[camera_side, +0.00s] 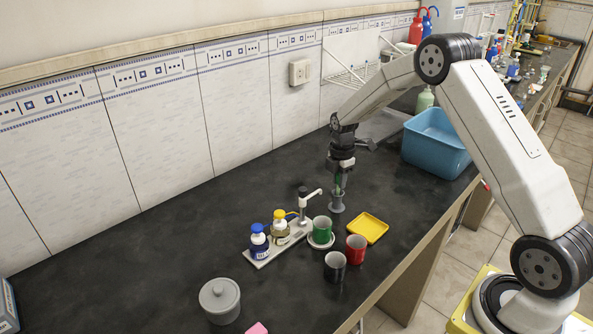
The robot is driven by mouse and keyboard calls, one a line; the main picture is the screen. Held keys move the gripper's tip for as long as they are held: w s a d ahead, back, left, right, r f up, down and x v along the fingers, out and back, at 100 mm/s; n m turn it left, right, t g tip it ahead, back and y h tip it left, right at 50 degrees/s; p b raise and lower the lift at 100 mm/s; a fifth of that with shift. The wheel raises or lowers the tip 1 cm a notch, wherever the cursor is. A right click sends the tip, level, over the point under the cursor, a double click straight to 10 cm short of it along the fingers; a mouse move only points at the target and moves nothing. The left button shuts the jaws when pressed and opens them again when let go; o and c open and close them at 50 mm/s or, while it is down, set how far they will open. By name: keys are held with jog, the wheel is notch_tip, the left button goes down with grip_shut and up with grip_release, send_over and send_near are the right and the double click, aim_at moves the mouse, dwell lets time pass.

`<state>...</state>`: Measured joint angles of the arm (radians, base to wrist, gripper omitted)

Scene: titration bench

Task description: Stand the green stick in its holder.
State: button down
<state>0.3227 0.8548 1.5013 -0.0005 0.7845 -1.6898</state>
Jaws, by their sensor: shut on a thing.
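My gripper (341,168) points down over the dark bench and is shut on the green stick (338,181). The stick is upright or nearly so, and its upper part is hidden by the gripper. A small grey holder (337,202) with a flared foot stands on the bench directly below the gripper. The stick's lower end is at or just above the holder's mouth; I cannot tell whether it is inside.
A yellow tray (369,228) and blue tub (436,143) are right.

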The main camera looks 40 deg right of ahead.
jog(key=shift+f, duration=0.2)
jog(key=shift+c, duration=0.3)
grip_release()
jog(key=shift+r, duration=0.15)
jog(key=shift+r, duration=2.9)
